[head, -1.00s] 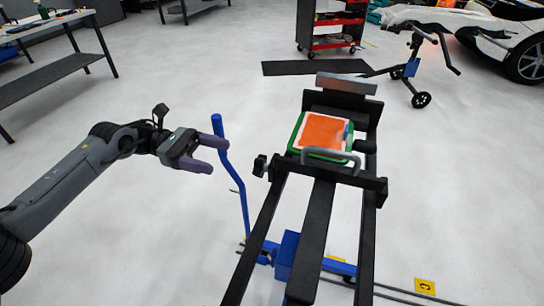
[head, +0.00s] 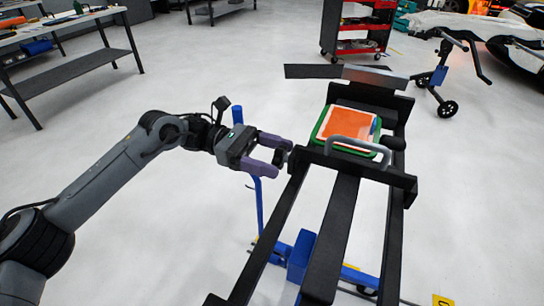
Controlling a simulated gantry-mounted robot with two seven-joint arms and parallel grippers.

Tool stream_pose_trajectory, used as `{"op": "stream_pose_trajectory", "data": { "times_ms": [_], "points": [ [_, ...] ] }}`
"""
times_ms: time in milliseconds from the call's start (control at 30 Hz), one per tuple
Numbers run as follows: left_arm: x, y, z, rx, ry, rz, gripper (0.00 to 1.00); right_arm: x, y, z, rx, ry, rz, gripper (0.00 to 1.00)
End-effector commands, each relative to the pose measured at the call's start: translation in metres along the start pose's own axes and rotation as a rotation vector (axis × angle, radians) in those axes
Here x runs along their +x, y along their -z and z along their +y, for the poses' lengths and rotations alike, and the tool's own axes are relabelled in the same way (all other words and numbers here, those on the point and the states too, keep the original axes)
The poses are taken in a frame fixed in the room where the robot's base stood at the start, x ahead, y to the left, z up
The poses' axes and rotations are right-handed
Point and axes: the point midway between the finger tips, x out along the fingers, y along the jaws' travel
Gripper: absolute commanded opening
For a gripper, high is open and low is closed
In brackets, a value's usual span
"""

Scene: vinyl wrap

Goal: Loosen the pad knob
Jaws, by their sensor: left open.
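The black pad knob (head: 280,157) sticks out from the left side of the black frame (head: 342,205), beside the pad area. My left gripper (head: 281,158) is open, with its two purple fingers pointing right at the knob. The fingertips lie on either side of the knob in the head view. I cannot tell whether they touch it. My right gripper is not in view.
A green-edged tray with an orange sheet (head: 348,123) sits on the frame behind a grey handle (head: 357,145). A blue upright bar (head: 259,200) stands just below my left gripper. A workbench (head: 70,65) stands far left; the floor between is clear.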

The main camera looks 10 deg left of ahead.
Motion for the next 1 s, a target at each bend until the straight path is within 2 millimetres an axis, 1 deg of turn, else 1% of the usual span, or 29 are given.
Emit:
{"op": "stream_pose_trajectory", "data": {
  "times_ms": [200, 233, 567, 600, 833, 1000],
  "points": [
    [0.0005, 0.0001, -0.0001, -0.001, 0.000, 0.000, 0.76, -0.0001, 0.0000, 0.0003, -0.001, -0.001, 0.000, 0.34],
    [0.0005, 0.0001, -0.0001, -0.001, 0.000, 0.000, 0.73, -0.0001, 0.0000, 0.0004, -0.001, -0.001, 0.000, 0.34],
    [0.0004, 0.0002, -0.0001, -0.001, 0.001, 0.000, 0.22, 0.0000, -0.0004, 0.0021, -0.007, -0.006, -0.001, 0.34],
    [0.0004, 0.0002, -0.0001, -0.001, 0.001, 0.000, 0.20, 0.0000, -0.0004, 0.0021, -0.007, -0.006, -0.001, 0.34],
    [0.0003, -0.0005, -0.0002, -0.022, 0.001, 0.001, 0.20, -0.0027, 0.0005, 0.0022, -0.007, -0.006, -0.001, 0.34],
    [0.0004, -0.0012, -0.0006, -0.089, 0.001, 0.001, 0.20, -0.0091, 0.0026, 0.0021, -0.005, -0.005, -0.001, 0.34]
  ]
}}
